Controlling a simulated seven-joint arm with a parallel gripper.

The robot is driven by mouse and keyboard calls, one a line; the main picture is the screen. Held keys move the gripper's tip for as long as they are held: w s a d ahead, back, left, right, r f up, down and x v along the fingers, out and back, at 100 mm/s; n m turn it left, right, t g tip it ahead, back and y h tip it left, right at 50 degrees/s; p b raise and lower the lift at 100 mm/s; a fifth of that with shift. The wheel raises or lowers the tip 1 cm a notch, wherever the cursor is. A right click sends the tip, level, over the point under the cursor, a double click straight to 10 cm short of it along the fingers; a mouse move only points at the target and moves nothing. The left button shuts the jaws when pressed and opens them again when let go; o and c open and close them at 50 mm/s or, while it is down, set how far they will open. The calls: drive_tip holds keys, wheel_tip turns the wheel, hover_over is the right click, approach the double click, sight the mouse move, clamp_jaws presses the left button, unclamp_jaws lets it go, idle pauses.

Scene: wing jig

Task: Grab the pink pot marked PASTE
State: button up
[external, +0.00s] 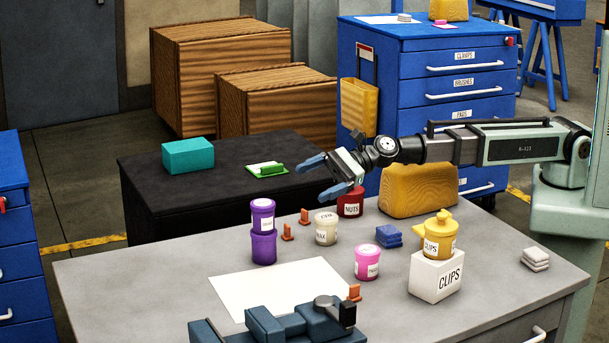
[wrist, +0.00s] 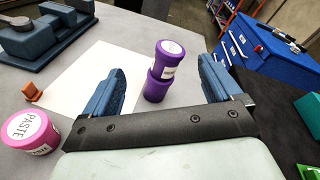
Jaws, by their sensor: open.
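The pink pot (external: 367,263) stands upright on the grey table, right of the white sheet. In the wrist view the pink pot (wrist: 30,132) is at the lower left, with PASTE readable on its lid and side. My gripper (external: 328,178) is open and empty, above the far part of the table, up and left of the pink pot. In the wrist view my gripper (wrist: 160,85) has its blue fingers wide apart, with the pink pot outside them to the left. Two stacked purple pots (wrist: 163,72) show between the fingers, farther off.
Near the pink pot stand a cream pot (external: 326,229), a red NUTS pot (external: 350,204), blue folded cloths (external: 389,236) and a white CLIPS box (external: 436,276) bearing a yellow pot (external: 440,240).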

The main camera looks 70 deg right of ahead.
sight(361, 257)
drive_tip(key=s+a+f+g, duration=0.1)
drive_tip(key=s+f, duration=0.2)
drive_tip(key=s, duration=0.2)
drive_tip(key=s+a+f+m+g, duration=0.1)
drive_tip(key=s+a+f+g, duration=0.1)
drive_tip(key=s, duration=0.4)
drive_tip(key=s+a+f+g, duration=0.1)
drive_tip(key=s+f, duration=0.3)
drive_tip(key=s, duration=0.1)
drive_tip(key=shift+s+a+m+g, duration=0.25)
drive_tip(key=shift+a+m+g, duration=0.05)
drive_tip(key=shift+f, duration=0.5)
drive_tip(key=shift+a+f, duration=0.1)
drive_tip(key=shift+a, duration=0.1)
drive_tip(key=shift+x, duration=3.55)
drive_tip(key=shift+c, duration=0.4)
drive_tip(key=c, duration=1.1)
